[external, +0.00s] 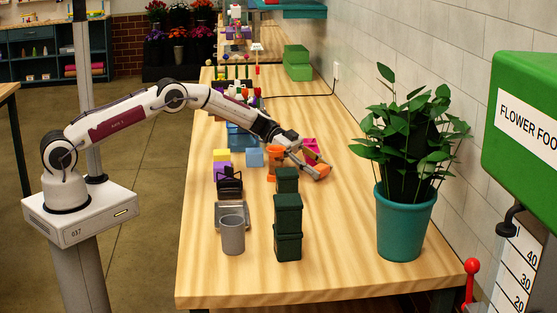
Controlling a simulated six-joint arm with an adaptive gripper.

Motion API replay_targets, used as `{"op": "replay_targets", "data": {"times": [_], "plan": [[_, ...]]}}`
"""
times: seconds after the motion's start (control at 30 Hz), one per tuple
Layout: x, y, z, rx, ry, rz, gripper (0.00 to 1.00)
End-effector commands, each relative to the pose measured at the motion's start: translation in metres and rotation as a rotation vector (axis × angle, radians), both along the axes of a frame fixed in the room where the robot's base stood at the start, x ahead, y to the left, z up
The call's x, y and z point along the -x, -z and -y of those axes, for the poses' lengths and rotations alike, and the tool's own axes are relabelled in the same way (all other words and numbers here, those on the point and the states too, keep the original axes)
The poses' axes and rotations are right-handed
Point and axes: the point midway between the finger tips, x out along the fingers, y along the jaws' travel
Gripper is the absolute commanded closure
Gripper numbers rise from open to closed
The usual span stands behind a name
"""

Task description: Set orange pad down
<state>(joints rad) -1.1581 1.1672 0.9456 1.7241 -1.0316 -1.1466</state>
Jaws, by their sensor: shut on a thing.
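My gripper (312,166) is at the end of my outstretched arm, low over the middle of the table, and its fingers point right and down. A small orange piece shows at its fingertips, and I take this to be the orange pad (322,173). The gripper is shut on it. Whether the pad touches the tabletop cannot be told from this view. Another orange object (273,163) stands upright just left of the gripper. A magenta holder (311,147) is just behind the gripper.
Dark green stacked containers (288,228) stand in front of the gripper. A grey cup (232,235) and a black holder (229,182) are to the left. A potted plant (405,225) stands right. Bare wood (350,225) lies between.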

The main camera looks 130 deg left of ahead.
Motion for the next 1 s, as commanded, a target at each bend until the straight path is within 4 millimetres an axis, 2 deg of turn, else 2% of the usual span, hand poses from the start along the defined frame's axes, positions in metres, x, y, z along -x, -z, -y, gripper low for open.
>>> {"op": "replay_targets", "data": {"times": [0.03, 0.07, 0.1, 0.13, 0.53, 0.77, 1.0], "plan": [[0.001, 0.014, 0.003, 0.011, 0.0, -0.012, 0.77], [0.001, 0.015, 0.003, 0.012, 0.0, -0.012, 0.57], [0.001, 0.015, 0.003, 0.012, 0.0, -0.013, 0.46], [0.001, 0.015, 0.003, 0.012, 0.0, -0.013, 0.42], [0.002, 0.015, 0.003, 0.012, -0.001, -0.014, 0.42], [0.002, 0.003, 0.003, 0.012, 0.0, -0.014, 0.42], [0.027, -0.012, 0.001, 0.01, -0.002, -0.01, 0.42]]}}
